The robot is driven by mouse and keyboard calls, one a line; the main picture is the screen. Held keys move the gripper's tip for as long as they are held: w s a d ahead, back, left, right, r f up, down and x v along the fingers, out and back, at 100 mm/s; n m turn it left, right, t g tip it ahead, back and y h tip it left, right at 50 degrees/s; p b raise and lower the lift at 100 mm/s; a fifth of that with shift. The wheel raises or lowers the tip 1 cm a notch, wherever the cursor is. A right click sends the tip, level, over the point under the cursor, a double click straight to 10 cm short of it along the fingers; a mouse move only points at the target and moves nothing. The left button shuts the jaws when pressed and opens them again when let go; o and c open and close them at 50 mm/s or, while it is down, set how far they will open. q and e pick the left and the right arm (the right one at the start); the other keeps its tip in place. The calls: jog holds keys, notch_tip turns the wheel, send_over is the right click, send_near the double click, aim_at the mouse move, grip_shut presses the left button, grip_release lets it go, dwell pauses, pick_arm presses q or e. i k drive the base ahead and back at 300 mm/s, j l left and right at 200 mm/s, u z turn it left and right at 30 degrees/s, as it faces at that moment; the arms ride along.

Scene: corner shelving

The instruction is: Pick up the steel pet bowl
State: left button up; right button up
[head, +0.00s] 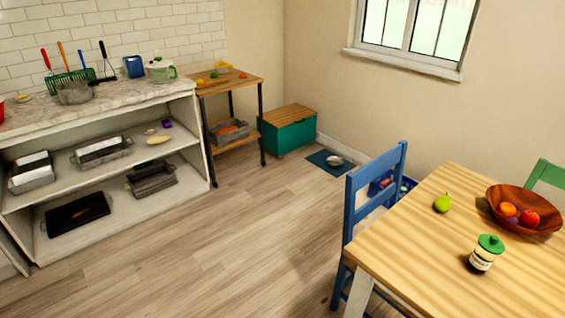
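The steel pet bowl (334,160) is small and silvery in the head view. It sits on a dark teal mat (318,164) on the floor, near the far wall and right of the green chest. It is some way off, and its contents are too small to make out. The blue chair stands nearer, just right of the mat. Neither of my grippers shows in this view.
A blue chair (350,205) and a wooden table (440,275) with a pear, fruit bowl and jar fill the right. A green chest (288,135) and wooden cart (225,85) stand behind. Shelving (125,208) lines the left. The middle floor (235,235) is clear.

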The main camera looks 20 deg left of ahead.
aim_at(335, 162)
jog(key=i+j+u, duration=0.35)
jog(key=u, duration=0.15)
jog(key=i+j+u, duration=0.15)
jog(key=i+u, duration=0.3)
jog(key=i+j+u, duration=0.15)
jog(key=i, duration=0.3)
jog(key=i+u, duration=0.15)
jog(key=i, duration=0.35)
